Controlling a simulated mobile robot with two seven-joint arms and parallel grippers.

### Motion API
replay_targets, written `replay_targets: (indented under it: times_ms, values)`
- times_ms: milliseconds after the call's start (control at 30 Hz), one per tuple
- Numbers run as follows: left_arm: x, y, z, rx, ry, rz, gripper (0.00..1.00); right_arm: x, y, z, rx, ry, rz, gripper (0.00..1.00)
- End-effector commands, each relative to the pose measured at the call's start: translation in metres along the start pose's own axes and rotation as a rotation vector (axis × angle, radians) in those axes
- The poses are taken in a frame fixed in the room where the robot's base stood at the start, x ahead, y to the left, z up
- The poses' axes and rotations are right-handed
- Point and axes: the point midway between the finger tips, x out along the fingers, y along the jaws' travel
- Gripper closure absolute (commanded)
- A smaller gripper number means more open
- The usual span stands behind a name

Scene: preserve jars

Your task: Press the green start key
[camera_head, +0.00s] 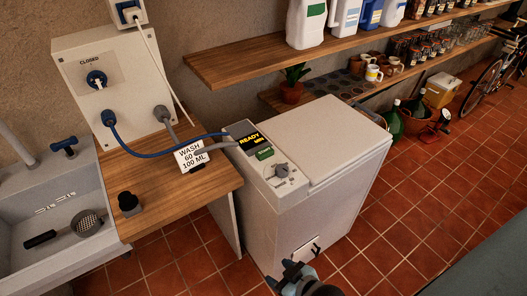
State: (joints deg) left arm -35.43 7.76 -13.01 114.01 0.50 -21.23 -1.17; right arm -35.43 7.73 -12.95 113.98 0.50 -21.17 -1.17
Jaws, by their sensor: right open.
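The green start key (264,153) is on the control panel on top of a white top-lid washing machine (330,140). A grey dial (281,171) sits on the same panel, nearer to me than the key. My right gripper (289,273) is at the bottom edge, low in front of the machine, open and apart from the key. Nothing visible is between its fingers. My left gripper is out of view.
A wooden counter (160,195) left of the machine holds a sign (191,155) and a black knob-like item (129,203). Blue and grey hoses run to the machine from a wall panel (92,75). A wooden shelf (250,62) overhangs behind.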

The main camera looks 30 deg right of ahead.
Motion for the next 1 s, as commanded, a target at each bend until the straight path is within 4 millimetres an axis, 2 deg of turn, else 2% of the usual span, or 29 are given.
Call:
replay_targets:
  times_ms: [33, 233, 1000]
  values:
    - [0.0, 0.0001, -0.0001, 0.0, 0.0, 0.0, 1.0, 0.0001, 0.0, 0.0, 0.0, 0.0, 0.0, 0.55]
    - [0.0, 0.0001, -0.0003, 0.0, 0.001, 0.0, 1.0, 0.0001, 0.0, 0.0, 0.0, 0.0, 0.0, 1.0]
    - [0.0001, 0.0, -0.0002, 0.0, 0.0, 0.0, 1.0, 0.0001, -0.0004, 0.0, 0.0, -0.001, -0.001, 1.0]
